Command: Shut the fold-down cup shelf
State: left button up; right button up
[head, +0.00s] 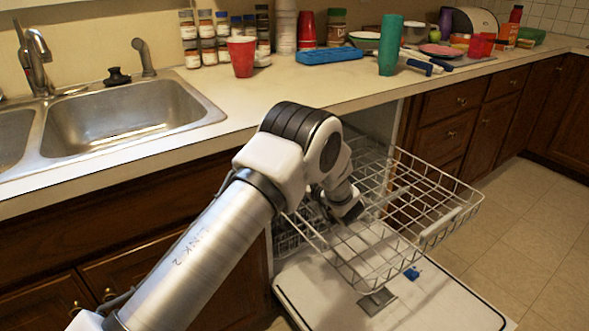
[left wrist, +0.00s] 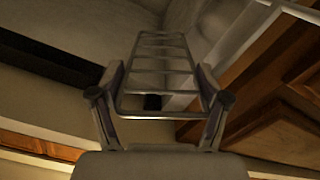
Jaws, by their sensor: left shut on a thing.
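The cup shelf (left wrist: 165,71) is a narrow wire ladder with several rungs in the left wrist view. Its near end lies between the two fingers of my left gripper (left wrist: 160,98), which is shut on it. In the head view, my left gripper (head: 346,208) is inside the pulled-out white wire dish rack (head: 442,228), near its left side. My own arm hides most of the grip and the shelf there, so I cannot tell the shelf's tilt clearly. My right gripper is in neither view.
The dishwasher door (head: 445,305) lies open under the rack, with a small blue item (head: 411,273) on it. The counter (head: 290,90) edge runs close behind my arm. A red cup (head: 241,56) and a green tumbler (head: 390,45) stand on it. A sink (head: 125,112) is at left.

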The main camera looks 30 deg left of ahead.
pick_arm(q)
jog(key=n, duration=0.2)
jog(key=r+n+b, duration=0.1)
jog(key=shift+s+a+n, duration=0.15)
jog(key=shift+s+n, duration=0.15)
jog(key=n, duration=0.1)
jog(key=n+b, duration=0.1)
jog(key=shift+s+a+r+n, duration=0.1)
jog(key=shift+s+r+n, duration=0.05)
jog(key=shift+s+n, duration=0.2)
jog(key=n+b, duration=0.2)
jog(key=shift+s+a+r+n, duration=0.1)
jog(key=shift+s+a+n, duration=0.05)
jog(key=shift+s+n, duration=0.2)
jog(key=shift+s+a+r+n+b, duration=0.15)
jog(key=shift+s+n+b, duration=0.1)
jog(key=shift+n+b, duration=0.65)
jog(key=shift+s+a+r+n+b, duration=0.1)
jog(key=shift+s+n+b, duration=0.15)
jog(key=shift+n+b, duration=0.65)
jog(key=o, duration=1.7)
